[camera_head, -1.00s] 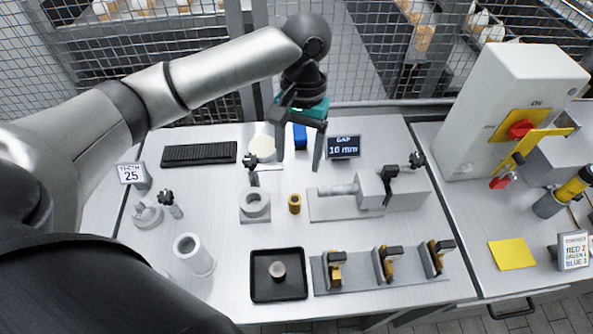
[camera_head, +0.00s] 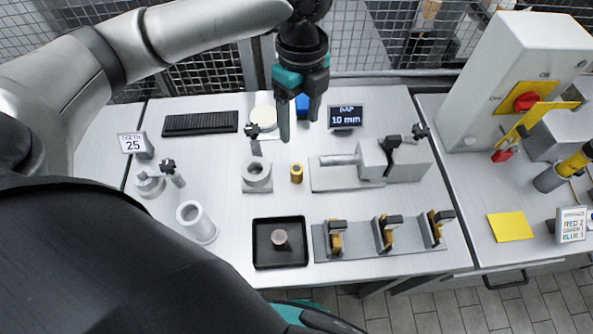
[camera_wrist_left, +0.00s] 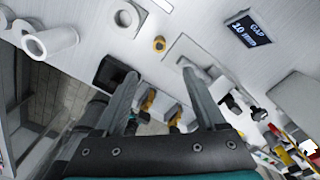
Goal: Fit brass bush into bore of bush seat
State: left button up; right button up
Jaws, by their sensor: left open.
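The brass bush (camera_head: 296,173) is a small yellow ring standing upright on the table, apart from and just right of the bush seat (camera_head: 257,187). The seat is a grey block with a raised round collar around an open, empty bore. My left gripper (camera_head: 299,128) is open and empty, its fingers pointing down behind the bush in the head view, above the table. In the left wrist view, the bush (camera_wrist_left: 160,44) lies beyond the gap between the fingertips (camera_wrist_left: 159,73), and the seat (camera_wrist_left: 124,18) is up and left of it. My right gripper is not seen.
A grey clamp fixture (camera_head: 340,180) stands close right of the bush. A black tray (camera_head: 262,262) holding a round piece and a rack of yellow clips (camera_head: 350,251) are nearer. A white tube (camera_head: 197,222) stands front left. A gap display (camera_head: 345,117) is behind.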

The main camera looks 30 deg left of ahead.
pick_arm(q)
jog(key=m, duration=0.7)
jog(key=b, duration=0.2)
send_over(296, 168)
jog(key=shift+m, duration=0.4)
jog(key=f, duration=0.9)
jog(key=shift+s+d+f, duration=0.1)
jog(key=shift+d+f, duration=0.05)
jog(key=shift+d, duration=0.15)
jog(key=f, duration=0.1)
jog(key=f+b, duration=0.1)
jog(key=f, duration=0.3)
jog(key=shift+a+f+b, duration=0.15)
jog(key=shift+a+b, duration=0.1)
jog(key=shift+b, duration=0.05)
grip_shut()
